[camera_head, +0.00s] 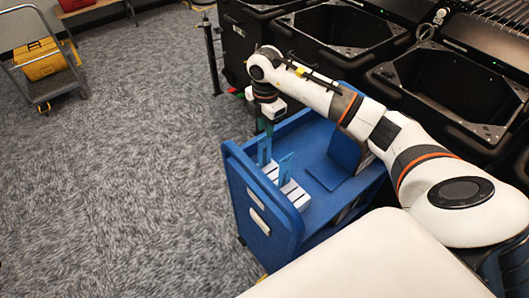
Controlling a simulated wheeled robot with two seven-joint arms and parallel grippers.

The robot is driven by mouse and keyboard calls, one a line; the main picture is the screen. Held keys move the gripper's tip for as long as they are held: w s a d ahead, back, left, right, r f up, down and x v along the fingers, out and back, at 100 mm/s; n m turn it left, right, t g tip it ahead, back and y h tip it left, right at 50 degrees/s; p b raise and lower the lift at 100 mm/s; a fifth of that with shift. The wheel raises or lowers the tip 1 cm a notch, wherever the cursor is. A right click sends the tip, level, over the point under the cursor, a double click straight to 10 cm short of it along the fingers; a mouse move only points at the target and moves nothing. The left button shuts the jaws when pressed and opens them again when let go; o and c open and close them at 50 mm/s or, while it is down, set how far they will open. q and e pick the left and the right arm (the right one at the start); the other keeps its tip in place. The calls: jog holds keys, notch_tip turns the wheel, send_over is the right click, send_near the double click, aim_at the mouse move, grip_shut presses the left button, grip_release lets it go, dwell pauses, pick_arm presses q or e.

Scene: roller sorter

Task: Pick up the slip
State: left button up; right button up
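Two upright flat blue pieces, which look like slips, stand in the blue cart (233,165). One slip (264,152) is at the back and the other slip (286,168) is nearer. Both rise from a row of white blocks (290,193) along the cart's left side. My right gripper (267,124) points down just above the back slip, at the cart's back left corner. Its fingers are small and dark greenish here, and I cannot tell whether they are open or touch the slip. My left gripper is out of view.
A blue panel (345,151) leans inside the cart on the right. Black bins (340,28) line the back and right, close behind my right arm. A trolley with a yellow case (40,62) stands far left. The carpet (140,170) on the left is clear.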

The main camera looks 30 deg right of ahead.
aim_at(265, 141)
jog(key=f+p, duration=0.2)
jog(key=f, duration=0.4)
jog(key=shift+w, duration=0.2)
jog(key=shift+f+p, duration=0.3)
jog(key=shift+f, duration=0.1)
jog(key=shift+w+d+f, duration=0.1)
jog(key=shift+w+f, duration=0.1)
jog(key=shift+f, duration=0.05)
jog(key=shift+s, duration=0.1)
grip_shut()
